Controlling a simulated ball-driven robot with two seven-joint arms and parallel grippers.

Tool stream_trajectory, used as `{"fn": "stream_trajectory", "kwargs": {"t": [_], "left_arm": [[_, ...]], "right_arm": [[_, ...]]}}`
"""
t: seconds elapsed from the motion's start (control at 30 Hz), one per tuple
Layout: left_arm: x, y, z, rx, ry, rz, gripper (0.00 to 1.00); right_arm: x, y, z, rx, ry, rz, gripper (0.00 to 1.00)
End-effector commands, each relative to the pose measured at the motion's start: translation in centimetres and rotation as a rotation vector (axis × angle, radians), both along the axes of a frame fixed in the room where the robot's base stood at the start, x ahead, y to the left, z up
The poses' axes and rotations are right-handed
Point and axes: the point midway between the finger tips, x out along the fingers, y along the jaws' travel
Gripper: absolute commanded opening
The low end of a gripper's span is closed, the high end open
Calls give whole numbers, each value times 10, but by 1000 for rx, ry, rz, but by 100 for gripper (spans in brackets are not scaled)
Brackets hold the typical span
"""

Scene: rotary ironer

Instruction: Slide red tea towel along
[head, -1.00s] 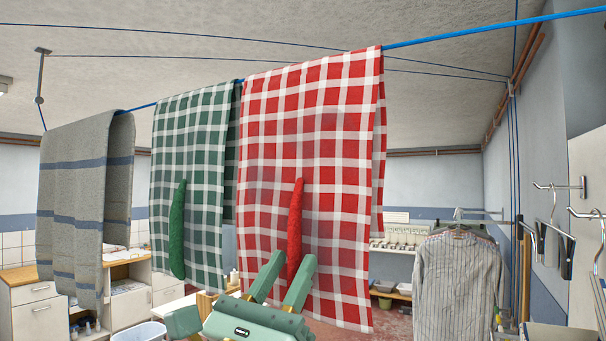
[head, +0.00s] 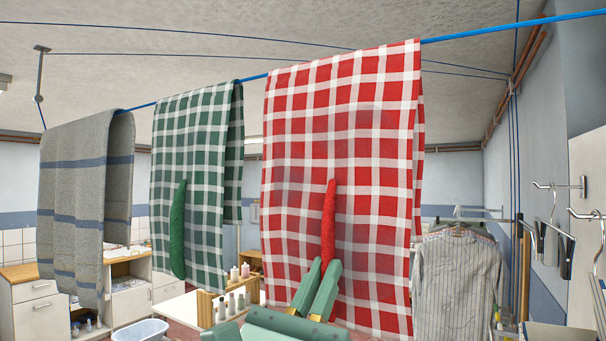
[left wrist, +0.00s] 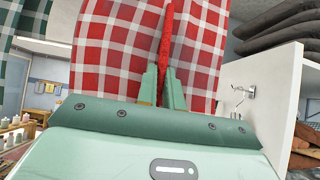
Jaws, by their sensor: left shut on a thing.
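The red and white checked tea towel (head: 345,130) hangs folded over the blue line (head: 510,27), to the right of the green checked towel (head: 190,130). A red padded strip (head: 329,215) stands out from its front. My left gripper (head: 322,275) is shut on the lower end of this strip, in front of the towel. In the left wrist view the red towel (left wrist: 120,45) fills the upper middle and the fingers (left wrist: 163,85) close around the strip. My right gripper is not in view.
A grey striped cloth (head: 75,200) hangs farther left on the line. A gap separates the red and green towels. A striped shirt (head: 455,280) hangs at the right, behind the red towel. Wall hooks (head: 560,188) are at the far right.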

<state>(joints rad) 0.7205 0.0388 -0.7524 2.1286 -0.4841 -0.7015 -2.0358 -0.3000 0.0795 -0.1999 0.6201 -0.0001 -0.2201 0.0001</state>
Motion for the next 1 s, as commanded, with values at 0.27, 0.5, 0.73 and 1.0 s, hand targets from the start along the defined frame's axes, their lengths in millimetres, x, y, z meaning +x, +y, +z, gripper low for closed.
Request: {"fn": "stream_trajectory", "kwargs": {"t": [0.27, 0.5, 0.73, 1.0], "left_arm": [[-6, -11, 0, 0, 0, 0, 0], [-6, -11, 0, 1, 0, 1, 0], [-10, -17, 0, 1, 0, 1, 0], [-12, -20, 0, 1, 0, 1, 11]], "right_arm": [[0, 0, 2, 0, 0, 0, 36], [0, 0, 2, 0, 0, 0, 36], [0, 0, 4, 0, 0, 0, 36], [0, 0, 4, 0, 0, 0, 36]]}}
